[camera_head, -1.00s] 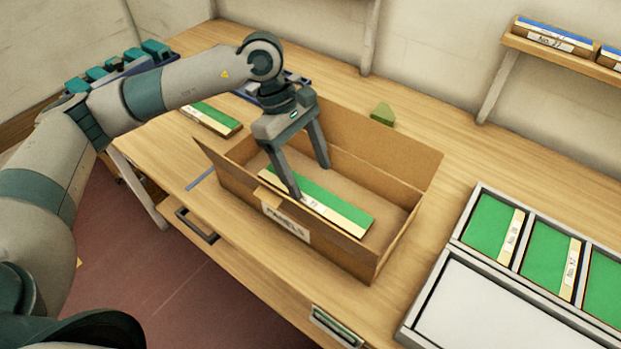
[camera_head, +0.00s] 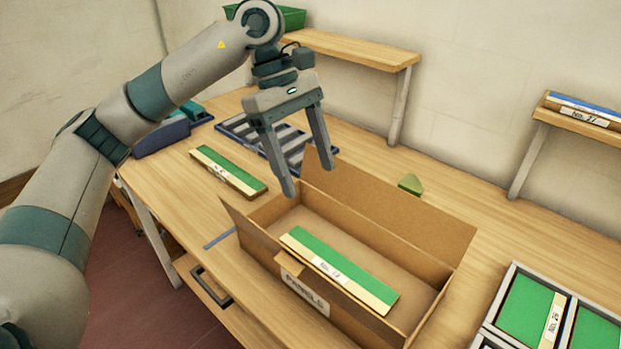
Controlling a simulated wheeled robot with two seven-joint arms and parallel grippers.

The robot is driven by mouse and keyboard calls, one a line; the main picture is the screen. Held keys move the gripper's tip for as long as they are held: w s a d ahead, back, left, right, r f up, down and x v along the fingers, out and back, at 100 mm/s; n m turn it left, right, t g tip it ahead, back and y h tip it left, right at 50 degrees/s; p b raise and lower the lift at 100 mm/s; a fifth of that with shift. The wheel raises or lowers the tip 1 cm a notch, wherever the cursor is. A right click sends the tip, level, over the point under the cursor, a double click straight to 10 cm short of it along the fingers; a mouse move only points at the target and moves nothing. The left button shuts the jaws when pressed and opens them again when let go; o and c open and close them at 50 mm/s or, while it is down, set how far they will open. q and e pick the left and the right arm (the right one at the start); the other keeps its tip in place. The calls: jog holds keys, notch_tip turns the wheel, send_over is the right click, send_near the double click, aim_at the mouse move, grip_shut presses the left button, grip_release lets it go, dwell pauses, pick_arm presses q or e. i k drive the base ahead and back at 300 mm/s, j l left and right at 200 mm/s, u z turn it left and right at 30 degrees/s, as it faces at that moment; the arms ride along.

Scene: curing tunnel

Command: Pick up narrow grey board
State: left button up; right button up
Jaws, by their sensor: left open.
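My left gripper (camera_head: 310,183) is open and empty, pointing down above the far left end of an open cardboard box (camera_head: 262,229). A narrow board (camera_head: 330,259) with a green top and a pale, labelled edge lies in the box, apart from the gripper. Another narrow green-topped board (camera_head: 228,168) lies on the table left of the box. I cannot make out a narrow board that is clearly grey. My right gripper is not in view.
A dark slotted rack (camera_head: 262,139) lies behind the gripper. A green wedge (camera_head: 410,184) sits behind the box. A grey divided tray (camera_head: 507,283) with green boards is at the right. Wall shelves (camera_head: 365,48) overhang the back.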

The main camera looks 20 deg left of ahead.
aim_at(375, 295)
jog(key=k+j, duration=0.25)
jog(key=k, duration=0.2)
jog(key=k+j, duration=0.25)
jog(key=k, duration=0.25)
jog(key=k+j, duration=0.25)
jog(key=k, duration=0.2)
